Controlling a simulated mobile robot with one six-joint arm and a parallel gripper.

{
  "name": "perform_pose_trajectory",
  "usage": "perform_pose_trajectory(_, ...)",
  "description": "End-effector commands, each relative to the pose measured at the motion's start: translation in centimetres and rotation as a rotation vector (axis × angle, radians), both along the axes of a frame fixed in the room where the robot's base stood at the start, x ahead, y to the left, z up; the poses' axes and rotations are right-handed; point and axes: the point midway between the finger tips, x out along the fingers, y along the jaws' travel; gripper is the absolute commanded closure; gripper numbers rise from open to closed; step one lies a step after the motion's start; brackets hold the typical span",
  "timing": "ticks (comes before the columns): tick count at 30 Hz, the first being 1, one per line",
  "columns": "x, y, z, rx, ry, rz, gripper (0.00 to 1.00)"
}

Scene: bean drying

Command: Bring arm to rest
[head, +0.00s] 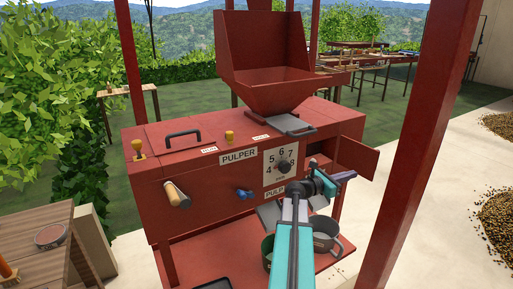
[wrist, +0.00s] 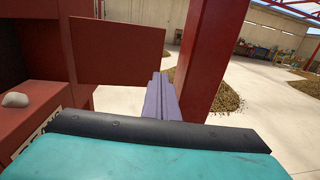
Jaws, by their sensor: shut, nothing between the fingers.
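My arm (head: 291,235) reaches up from the bottom of the head view in front of the red pulper (head: 215,185). My gripper (head: 350,175) points right, near the pulper's open side door (head: 356,158). In the wrist view the purple fingers of my gripper (wrist: 158,80) lie together, with nothing held. There they overlap the right edge of the red door panel (wrist: 120,50); I cannot tell how large the gap to it is.
A red post (head: 415,130) stands right of my gripper; it also shows in the wrist view (wrist: 210,60). Pots (head: 325,240) stand on the red shelf below my arm. A wooden table (head: 45,235) is at left. Bean piles (head: 490,225) lie on the floor at right.

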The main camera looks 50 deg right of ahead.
Motion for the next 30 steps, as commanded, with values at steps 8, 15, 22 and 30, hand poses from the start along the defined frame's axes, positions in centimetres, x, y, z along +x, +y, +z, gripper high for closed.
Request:
perform_pose_trajectory(8, 2.0, 1.3, -2.2, 0.027, -0.066, 0.02, 1.0)
perform_pose_trajectory(15, 7.3, 6.1, -9.1, 0.115, -0.268, 0.056, 1.0)
perform_pose_trajectory(22, 12.4, 13.1, -16.8, 0.232, -0.486, 0.052, 1.0)
perform_pose_trajectory(30, 16.6, 23.1, -25.0, 0.377, -0.702, -0.015, 1.0)
